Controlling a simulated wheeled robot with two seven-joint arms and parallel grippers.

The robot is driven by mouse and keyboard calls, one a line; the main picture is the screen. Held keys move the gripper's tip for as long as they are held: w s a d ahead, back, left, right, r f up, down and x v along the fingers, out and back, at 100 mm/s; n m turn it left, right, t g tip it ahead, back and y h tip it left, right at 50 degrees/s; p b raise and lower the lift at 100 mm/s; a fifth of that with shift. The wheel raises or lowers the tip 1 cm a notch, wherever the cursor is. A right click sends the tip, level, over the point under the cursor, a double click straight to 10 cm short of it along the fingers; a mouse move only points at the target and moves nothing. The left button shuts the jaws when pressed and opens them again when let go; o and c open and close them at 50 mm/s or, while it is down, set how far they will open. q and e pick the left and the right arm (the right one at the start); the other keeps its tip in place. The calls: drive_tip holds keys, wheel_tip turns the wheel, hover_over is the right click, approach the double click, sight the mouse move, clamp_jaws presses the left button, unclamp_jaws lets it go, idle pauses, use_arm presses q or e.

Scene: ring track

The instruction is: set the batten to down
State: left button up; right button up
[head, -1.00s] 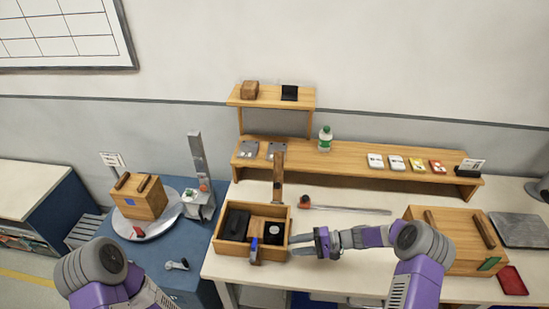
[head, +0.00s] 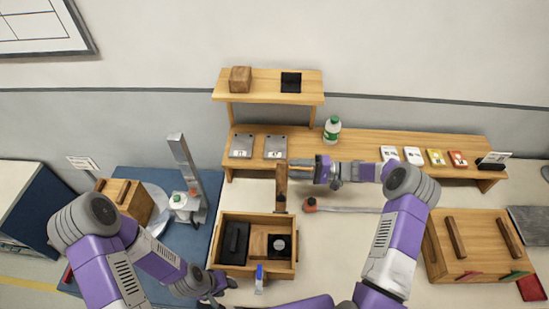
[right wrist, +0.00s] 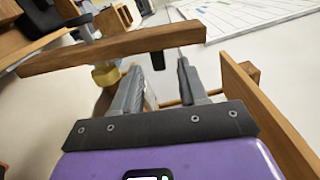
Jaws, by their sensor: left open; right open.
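The batten (head: 281,188) appears to be the narrow wooden bar standing upright behind the open wooden box (head: 222,240). In the right wrist view a wooden bar (right wrist: 110,50), which looks like the batten, crosses in front of my fingers. My right gripper (head: 301,169) is open, close to the batten's upper part on its right side; contact cannot be told. Its two fingers also show in the right wrist view (right wrist: 162,72), with nothing held between them. My left gripper (head: 222,288) is open and low, left of the box's front corner.
The box holds a black item (head: 235,240) and a black block with a round disc (head: 280,246). A shelf (head: 370,147) with a green-labelled bottle (head: 332,130) runs behind. A red-ended rod (head: 345,209) and a handled wooden box (head: 480,250) lie to the right.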

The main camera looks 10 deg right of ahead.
sight(277, 168)
drive_tip(key=p+x, duration=0.1)
drive_tip(key=x, duration=0.5)
drive_tip(key=shift+a+p, duration=0.4)
drive_tip(key=shift+f, duration=0.1)
drive_tip(key=shift+w, duration=0.1)
clamp_jaws()
